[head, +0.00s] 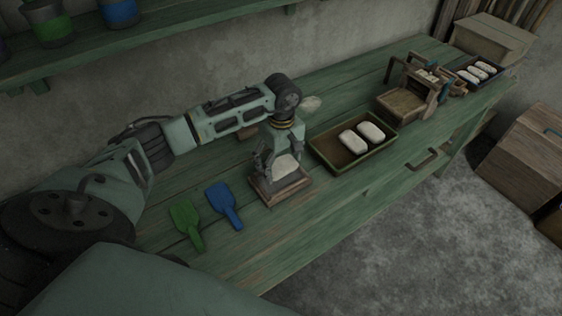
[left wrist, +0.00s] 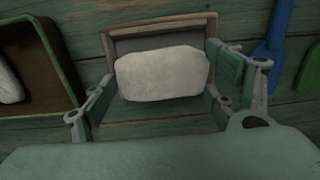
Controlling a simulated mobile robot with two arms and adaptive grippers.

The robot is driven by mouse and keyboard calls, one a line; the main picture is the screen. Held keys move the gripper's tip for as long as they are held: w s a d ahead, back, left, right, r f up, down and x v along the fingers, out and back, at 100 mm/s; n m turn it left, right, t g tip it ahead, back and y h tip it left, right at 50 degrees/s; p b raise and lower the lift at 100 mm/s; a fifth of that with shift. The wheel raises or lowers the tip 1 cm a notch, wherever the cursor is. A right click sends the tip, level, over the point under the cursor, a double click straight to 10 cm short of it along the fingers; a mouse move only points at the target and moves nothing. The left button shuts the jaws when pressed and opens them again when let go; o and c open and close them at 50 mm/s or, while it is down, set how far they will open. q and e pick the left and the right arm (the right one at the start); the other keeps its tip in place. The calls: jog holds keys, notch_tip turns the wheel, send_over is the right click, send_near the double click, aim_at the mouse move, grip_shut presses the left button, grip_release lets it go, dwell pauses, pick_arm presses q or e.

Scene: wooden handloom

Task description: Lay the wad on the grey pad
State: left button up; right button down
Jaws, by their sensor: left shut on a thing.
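A pale, pillow-shaped wad (head: 286,167) is between the fingers of my left gripper (head: 279,164), which is shut on it. The wad (left wrist: 162,73) also shows in the left wrist view, with a finger on each side. The grey pad (left wrist: 158,44) lies within a wooden frame (head: 284,196) on the green bench. The wad is over the pad and hides much of it; I cannot tell whether it touches the pad. My right gripper is not in view.
A tray (head: 326,158) with two more wads stands right of the frame. Blue (head: 224,204) and green (head: 186,221) scoops lie to its left. A wooden loom-like device (head: 403,104) and a dark tray with several wads (head: 465,85) stand farther right.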

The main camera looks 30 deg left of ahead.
pick_arm(q)
jog(key=shift+f, duration=0.1)
jog(key=o, duration=0.9)
jog(key=shift+r+p, duration=2.05)
jog(key=shift+r, duration=2.1)
jog(key=shift+s+f, duration=0.1)
jog(key=shift+f, duration=0.05)
